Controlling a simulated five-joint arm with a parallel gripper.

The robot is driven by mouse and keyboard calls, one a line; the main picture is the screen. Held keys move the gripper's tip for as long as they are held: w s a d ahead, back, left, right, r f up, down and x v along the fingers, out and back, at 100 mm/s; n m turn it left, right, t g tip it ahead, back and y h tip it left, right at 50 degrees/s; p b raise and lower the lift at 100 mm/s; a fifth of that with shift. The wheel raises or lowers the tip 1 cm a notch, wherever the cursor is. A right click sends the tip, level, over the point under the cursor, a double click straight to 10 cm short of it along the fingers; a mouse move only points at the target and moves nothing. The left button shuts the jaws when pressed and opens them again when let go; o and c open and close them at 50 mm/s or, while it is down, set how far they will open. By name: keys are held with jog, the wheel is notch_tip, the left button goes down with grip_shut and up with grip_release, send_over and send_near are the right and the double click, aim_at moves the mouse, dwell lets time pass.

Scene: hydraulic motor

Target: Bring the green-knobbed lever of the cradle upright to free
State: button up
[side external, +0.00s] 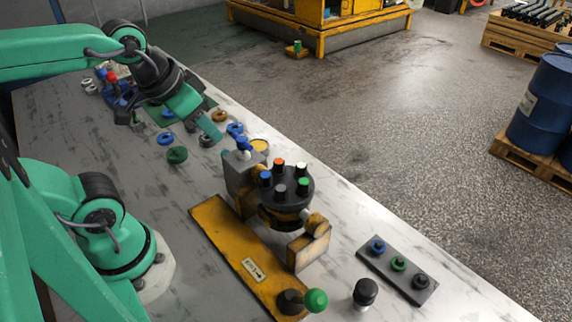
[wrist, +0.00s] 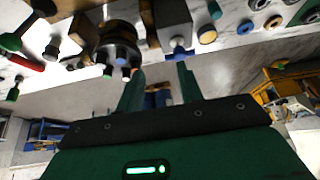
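The cradle has a yellow base plate (side external: 222,232) and holds a round black motor (side external: 268,212) with several coloured plugs on its face. The green-knobbed lever (side external: 317,299) is at the near end of the base, beside a black hub; it leans low to the right rather than standing upright. My gripper (side external: 210,128) is at the far end of the cradle, above the table, well away from the green knob. A blue handle (side external: 243,143) on the grey upright is close to its fingertips, and shows beyond them in the wrist view (wrist: 178,48). The fingers (wrist: 160,72) are apart and empty.
A dark strip with several coloured knobs (side external: 398,264) and a black-topped peg (side external: 365,293) lie right of the cradle. Rings and small parts (side external: 166,138) are scattered at the far left. Blue drums (side external: 540,105) stand off the table.

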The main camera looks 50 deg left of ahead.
jog(key=shift+o, duration=1.2)
jog(key=w+d+f+m+g+h, duration=0.1)
jog(key=w+d+m+g, duration=0.1)
jog(key=d+m, duration=0.7)
jog(key=w+d+f+m+g, duration=0.1)
jog(key=w+d+m, duration=0.1)
jog(key=d+m, duration=0.65)
jog(key=s+d+f+m, duration=0.1)
jog(key=d+m, duration=0.3)
jog(key=m, duration=0.1)
jog(key=s+d+f+m+g, duration=0.1)
jog(key=s+d+f+m, duration=0.1)
jog(key=d+m, duration=0.2)
jog(key=s+d+f+m+g, duration=0.1)
jog(key=d+f+m, duration=0.1)
jog(key=d+m, duration=0.3)
jog(key=shift+s+d+m+y, duration=0.1)
jog(key=shift+s+m+y, duration=0.1)
jog(key=shift+m, duration=0.7)
jog(key=shift+s+m+y, duration=0.1)
jog(key=shift+m+y, duration=0.1)
jog(key=shift+m, duration=0.65)
jog(key=shift+s+d+f+m+g, duration=0.2)
jog(key=shift+s+d+m+g, duration=0.1)
jog(key=shift+d+m, duration=0.15)
jog(key=shift+f, duration=0.1)
